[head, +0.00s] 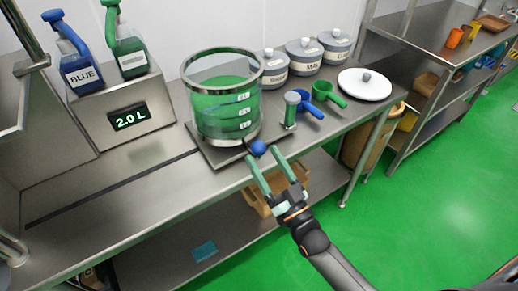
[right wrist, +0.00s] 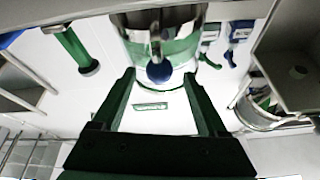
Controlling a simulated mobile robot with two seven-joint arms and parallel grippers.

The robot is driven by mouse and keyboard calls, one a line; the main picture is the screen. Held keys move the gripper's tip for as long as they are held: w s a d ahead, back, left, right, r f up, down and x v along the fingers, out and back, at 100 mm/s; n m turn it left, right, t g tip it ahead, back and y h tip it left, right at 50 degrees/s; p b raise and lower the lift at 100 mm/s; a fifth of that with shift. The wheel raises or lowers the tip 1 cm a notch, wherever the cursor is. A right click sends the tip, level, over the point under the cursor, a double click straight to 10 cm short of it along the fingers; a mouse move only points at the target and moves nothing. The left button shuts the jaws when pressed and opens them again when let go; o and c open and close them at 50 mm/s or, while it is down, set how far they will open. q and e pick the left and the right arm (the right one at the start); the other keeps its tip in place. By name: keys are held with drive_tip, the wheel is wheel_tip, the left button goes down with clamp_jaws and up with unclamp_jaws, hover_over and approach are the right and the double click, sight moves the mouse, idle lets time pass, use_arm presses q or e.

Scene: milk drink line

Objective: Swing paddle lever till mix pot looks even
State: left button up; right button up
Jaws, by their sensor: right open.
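The mix pot (head: 222,110) is a clear cylinder with metal rims on a flat base on the bench. It holds green liquid, in which lighter and darker bands show. The paddle lever's blue ball knob (head: 257,148) sticks out low at the pot's front; it also shows in the right wrist view (right wrist: 159,72). My right gripper (head: 262,158) is open, its green fingers pointing at the knob. In the right wrist view the knob sits centred between the fingertips (right wrist: 160,78), with visible gaps either side. I cannot tell whether it lies between or just beyond the tips. My left gripper is not in view.
A blue bottle (head: 80,72) and a green bottle (head: 131,58) stand on a box reading 2.0 L (head: 128,119). Blue (head: 306,106) and green (head: 329,93) scoops, lidded pots (head: 304,58) and a white lid (head: 364,86) lie right of the pot. The front-left bench is clear.

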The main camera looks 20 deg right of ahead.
drive_tip(key=v, duration=0.8)
drive_tip(key=shift+s+b, duration=0.4)
drive_tip(key=shift+b, duration=0.05)
drive_tip(key=shift+f, duration=0.1)
drive_tip(key=s+f+g+h+p, duration=0.1)
drive_tip(key=s+f+g+p, duration=0.1)
drive_tip(key=s+f+g, duration=0.3)
drive_tip(key=s+f+n+g+h+p, duration=0.1)
drive_tip(key=s+f+g+h+p, duration=0.1)
drive_tip(key=f+g, duration=0.5)
wheel_tip(320, 180, down, 4)
drive_tip(key=s+p, duration=0.1)
drive_tip(key=s, duration=0.1)
drive_tip(key=shift+s+r+n+g, duration=0.2)
drive_tip(key=shift+s+n+g, duration=0.1)
drive_tip(key=shift+s, duration=0.05)
drive_tip(key=shift+a, duration=0.1)
